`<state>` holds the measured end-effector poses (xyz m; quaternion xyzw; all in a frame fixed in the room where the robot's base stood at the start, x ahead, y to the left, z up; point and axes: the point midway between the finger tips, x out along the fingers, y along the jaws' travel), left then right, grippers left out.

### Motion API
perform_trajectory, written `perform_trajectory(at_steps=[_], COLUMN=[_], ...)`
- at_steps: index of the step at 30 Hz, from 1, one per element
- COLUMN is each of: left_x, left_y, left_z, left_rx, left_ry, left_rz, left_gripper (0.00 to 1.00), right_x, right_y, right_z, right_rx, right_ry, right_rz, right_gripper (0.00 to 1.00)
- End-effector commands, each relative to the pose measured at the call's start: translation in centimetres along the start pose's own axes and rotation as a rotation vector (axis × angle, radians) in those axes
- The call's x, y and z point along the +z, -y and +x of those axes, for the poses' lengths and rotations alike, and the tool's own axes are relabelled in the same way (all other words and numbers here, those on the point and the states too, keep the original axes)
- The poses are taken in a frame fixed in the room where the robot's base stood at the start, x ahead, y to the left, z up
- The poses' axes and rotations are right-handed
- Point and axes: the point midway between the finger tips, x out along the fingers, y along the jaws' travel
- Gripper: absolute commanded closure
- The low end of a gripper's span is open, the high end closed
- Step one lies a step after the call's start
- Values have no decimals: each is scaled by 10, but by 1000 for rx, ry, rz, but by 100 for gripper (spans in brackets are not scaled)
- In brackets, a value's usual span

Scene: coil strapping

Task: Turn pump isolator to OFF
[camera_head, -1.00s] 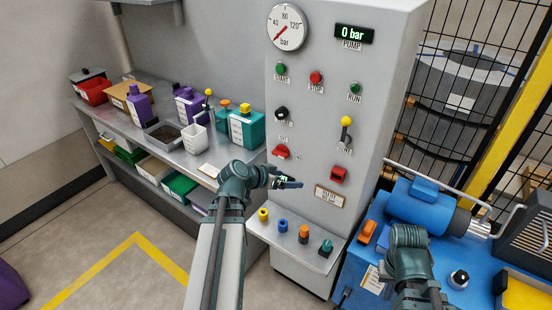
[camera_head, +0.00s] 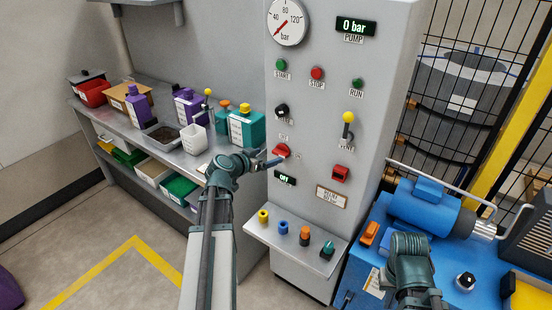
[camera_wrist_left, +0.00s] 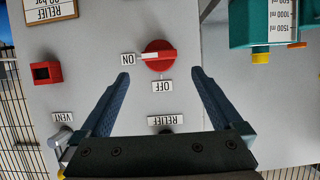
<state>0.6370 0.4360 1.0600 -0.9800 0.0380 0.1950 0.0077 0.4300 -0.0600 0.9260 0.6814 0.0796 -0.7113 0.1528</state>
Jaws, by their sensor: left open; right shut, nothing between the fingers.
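The pump isolator is a red rotary knob (camera_head: 281,151) on the grey panel. In the left wrist view, which is upside down, the same knob (camera_wrist_left: 158,55) has its white pointer towards the ON label (camera_wrist_left: 128,59). The OFF label (camera_wrist_left: 163,86) is a quarter turn away. My left gripper (camera_head: 272,161) is in front of the panel, just left of and below the knob. In the wrist view its open fingers (camera_wrist_left: 160,74) stand below and either side of the knob, with nothing between them. My right arm shows at lower right; its fingers are not seen.
Close by are a black selector (camera_head: 282,111), a yellow-tipped vent lever (camera_head: 348,118) and a red square button (camera_head: 341,173). A ledge (camera_head: 262,234) with coloured knobs juts out below. A teal container (camera_head: 247,130) stands left.

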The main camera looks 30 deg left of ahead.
Motion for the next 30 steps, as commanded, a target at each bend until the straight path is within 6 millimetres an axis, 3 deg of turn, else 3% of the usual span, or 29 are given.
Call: perform_trajectory(at_steps=[1, 3, 9, 15, 24, 26, 30], left_x=[2, 2, 1, 0, 0, 0, 0], left_y=[1, 1, 1, 0, -1, -1, -1], left_z=[16, 28, 54, 65, 66, 66, 66], left_rx=[4, 2, 1, 1, 1, 1, 1], left_ry=[0, 0, 0, 0, 0, 0, 0], left_rz=[1, 1, 1, -1, 0, 0, 0], left_gripper=[0, 0, 0, 0, 0, 7, 32], right_x=[0, -1, -1, -2, -1, -1, -2], right_y=[1, 1, 2, 2, 2, 2, 2], right_z=[8, 13, 22, 25, 25, 25, 25], right_rx=[0, 0, 0, 0, 0, 0, 0], right_ry=[0, 0, 0, 0, 0, 0, 0], right_rz=[0, 0, 0, 0, 0, 0, 0], right_gripper=[100, 100, 100, 100, 100, 100, 100])
